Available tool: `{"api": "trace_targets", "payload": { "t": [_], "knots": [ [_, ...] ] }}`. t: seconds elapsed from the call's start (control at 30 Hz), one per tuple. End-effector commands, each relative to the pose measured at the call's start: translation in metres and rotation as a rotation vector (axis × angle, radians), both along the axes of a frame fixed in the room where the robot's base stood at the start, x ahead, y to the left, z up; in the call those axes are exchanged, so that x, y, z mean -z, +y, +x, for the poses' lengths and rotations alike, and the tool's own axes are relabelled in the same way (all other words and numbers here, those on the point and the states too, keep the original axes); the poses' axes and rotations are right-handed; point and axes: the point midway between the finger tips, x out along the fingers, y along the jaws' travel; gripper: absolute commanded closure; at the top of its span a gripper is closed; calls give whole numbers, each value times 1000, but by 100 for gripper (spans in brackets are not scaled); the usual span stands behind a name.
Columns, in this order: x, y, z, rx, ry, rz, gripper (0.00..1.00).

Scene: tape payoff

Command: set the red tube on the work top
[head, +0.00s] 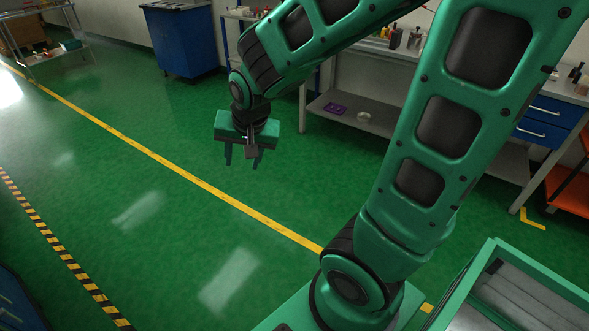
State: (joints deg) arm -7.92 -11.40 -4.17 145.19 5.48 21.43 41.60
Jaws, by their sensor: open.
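My gripper (243,162) hangs from my green arm, pointing down over the green floor. Its two fingers are apart with nothing between them. The grey work top (568,92) of a bench runs along the back right, partly hidden behind my arm. Small bottles and tools stand on it. I cannot make out a red tube in this view; my arm covers part of the bench.
A lower shelf (318,112) under the bench holds a purple item (335,109) and a white ring (364,117). A blue cabinet (182,40) and a trolley (58,62) stand at the back left. An orange rack (570,190) is at right. The left floor is mostly clear.

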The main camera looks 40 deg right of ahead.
Motion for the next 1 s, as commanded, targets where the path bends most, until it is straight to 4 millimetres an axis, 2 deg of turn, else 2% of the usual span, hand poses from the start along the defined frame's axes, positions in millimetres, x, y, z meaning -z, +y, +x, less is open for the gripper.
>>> {"api": "trace_targets", "payload": {
  "t": [0.03,0.1,0.17,0.2,0.3,0.4,0.57,1.0],
  "knots": [
    [-8,-34,-26,8,52,-33,58],
    [-15,-69,-67,-15,149,-62,58],
    [-20,-90,-103,-38,224,-66,58],
    [-23,-99,-125,-57,269,-60,58],
    [-29,-112,-171,-98,354,-29,58],
    [-33,-115,-201,-132,401,4,58],
    [-35,-108,-217,-159,427,25,58],
    [-35,-108,-216,-160,428,26,58]
  ]
}}
